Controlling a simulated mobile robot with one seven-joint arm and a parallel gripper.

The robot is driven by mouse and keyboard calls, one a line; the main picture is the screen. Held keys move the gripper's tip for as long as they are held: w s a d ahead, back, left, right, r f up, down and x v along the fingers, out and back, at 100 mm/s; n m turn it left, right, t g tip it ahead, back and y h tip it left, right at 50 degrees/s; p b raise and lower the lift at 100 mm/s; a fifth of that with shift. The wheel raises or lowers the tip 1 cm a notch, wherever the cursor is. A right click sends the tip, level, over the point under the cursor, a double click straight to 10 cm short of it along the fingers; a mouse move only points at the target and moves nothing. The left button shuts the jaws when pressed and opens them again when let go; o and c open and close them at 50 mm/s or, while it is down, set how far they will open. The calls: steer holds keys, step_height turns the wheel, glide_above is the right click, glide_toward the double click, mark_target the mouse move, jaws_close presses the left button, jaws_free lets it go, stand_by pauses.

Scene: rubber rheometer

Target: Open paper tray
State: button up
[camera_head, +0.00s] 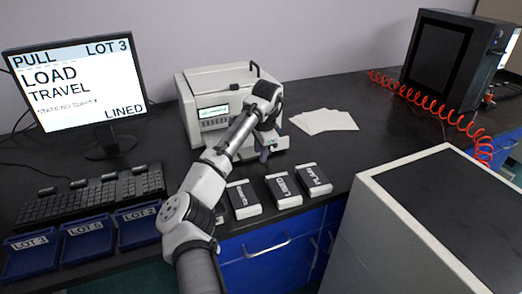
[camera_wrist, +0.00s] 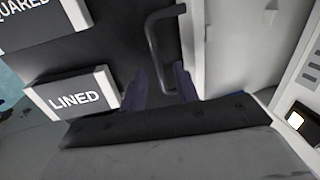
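The white printer-like machine (camera_head: 205,92) stands at the back of the dark bench, with a small lit screen on its front. My gripper (camera_head: 264,152) points down at its lower front, and my arm hides part of that front. In the wrist view my gripper (camera_wrist: 160,78) has its two dark fingers apart. A dark U-shaped handle (camera_wrist: 154,42) on a pale front shows between and beyond them. Its bar appears to run between the fingers; contact cannot be told. The paper tray itself is not clearly distinguishable. A pack marked LINED (camera_wrist: 75,98) lies beside the left finger.
Packs marked LINED (camera_head: 284,190) and PLAIN (camera_head: 313,180), and another pack (camera_head: 243,199), line the bench front. Loose white sheets (camera_head: 325,121) lie right of the machine. The monitor (camera_head: 77,82) reads "LOT 3" and "LINED". Keyboard (camera_head: 90,195) and blue trays (camera_head: 87,240) are left.

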step_height(320, 180, up, 14)
steer(key=s+d, duration=0.1)
steer(key=s, duration=0.1)
steer(key=shift+f, duration=0.2)
steer(key=shift+s, duration=0.15)
